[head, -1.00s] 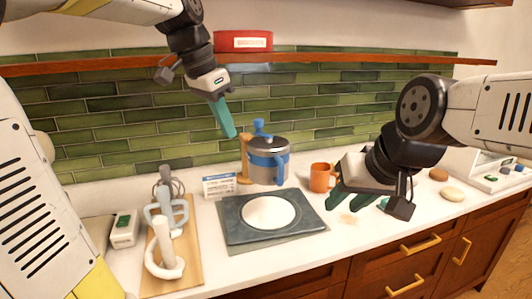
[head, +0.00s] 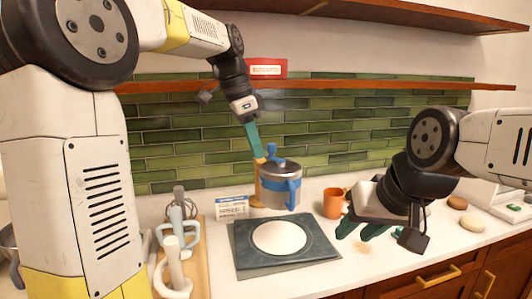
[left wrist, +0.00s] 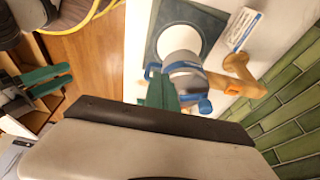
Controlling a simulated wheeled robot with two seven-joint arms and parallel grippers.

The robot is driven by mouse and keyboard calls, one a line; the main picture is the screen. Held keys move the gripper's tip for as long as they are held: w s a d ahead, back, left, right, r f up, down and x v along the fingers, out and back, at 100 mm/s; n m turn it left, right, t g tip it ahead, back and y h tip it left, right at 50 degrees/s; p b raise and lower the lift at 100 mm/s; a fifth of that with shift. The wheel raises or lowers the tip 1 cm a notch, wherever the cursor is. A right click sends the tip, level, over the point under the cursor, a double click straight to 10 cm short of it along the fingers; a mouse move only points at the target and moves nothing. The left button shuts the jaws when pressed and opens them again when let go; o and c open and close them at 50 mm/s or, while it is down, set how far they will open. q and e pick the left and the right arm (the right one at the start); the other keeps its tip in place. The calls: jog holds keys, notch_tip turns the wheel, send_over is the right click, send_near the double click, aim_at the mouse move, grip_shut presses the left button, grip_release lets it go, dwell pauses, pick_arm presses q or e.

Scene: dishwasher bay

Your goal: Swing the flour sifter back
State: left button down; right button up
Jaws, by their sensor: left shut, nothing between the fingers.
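The flour sifter (head: 280,190) is a metal canister with blue bands, a blue handle and a blue top knob. It is beside a wooden post (head: 258,180), behind the round white patch on the dark mat (head: 250,262). In the left wrist view the sifter (left wrist: 183,66) partly overlaps the white patch and meets the wooden piece (left wrist: 238,72). My left gripper (head: 256,152) is shut and empty, its green fingertips close to the sifter's top left; contact is unclear. My right gripper (head: 360,230) is open and empty at the right, over the counter's front part.
An orange mug (head: 333,203) stands right of the sifter. A small printed card (head: 232,207) stands left of it. A wooden board (head: 200,270) with pale handled items is at the left. A shelf with a red box (head: 266,68) is above.

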aim_at(272, 173)
pick_arm(q)
jog(key=w+d+f, duration=0.2)
jog(key=d+f, duration=0.4)
jog(key=f, duration=0.2)
jog(key=shift+f, duration=0.15)
